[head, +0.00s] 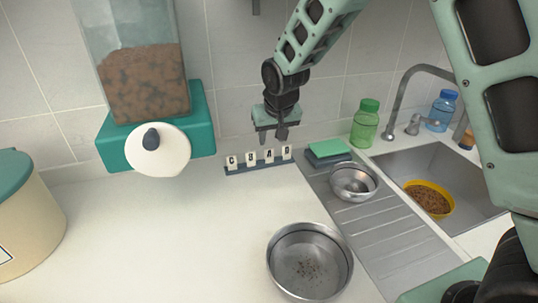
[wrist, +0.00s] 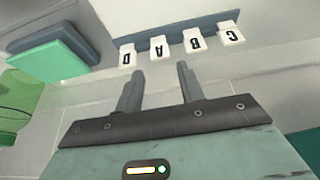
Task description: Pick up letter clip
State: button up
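Several white letter clips stand in a row on a dark rail (head: 240,170) at the back of the counter, by the tiled wall. From left in the head view they read C (head: 231,161), B (head: 251,158), A (head: 268,156) and D (head: 286,153). The wrist view shows them reversed: D (wrist: 127,55), A (wrist: 160,47), B (wrist: 192,41), C (wrist: 231,35). My gripper (head: 272,139) is open and empty, pointing down just above the rail near A and D. In the wrist view its fingertips (wrist: 160,70) lie apart, close to A, with no clip between them.
A metal bowl (head: 310,262) is at the front, a smaller bowl (head: 354,182) on the drainboard (head: 385,235). Sponges (head: 328,150) and a green bottle (head: 366,124) stand right of the rail. The counter's middle is clear.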

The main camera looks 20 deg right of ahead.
aim_at(269, 149)
jog(key=shift+p+x, duration=0.3)
jog(key=shift+x, duration=3.15)
jog(key=c, duration=0.7)
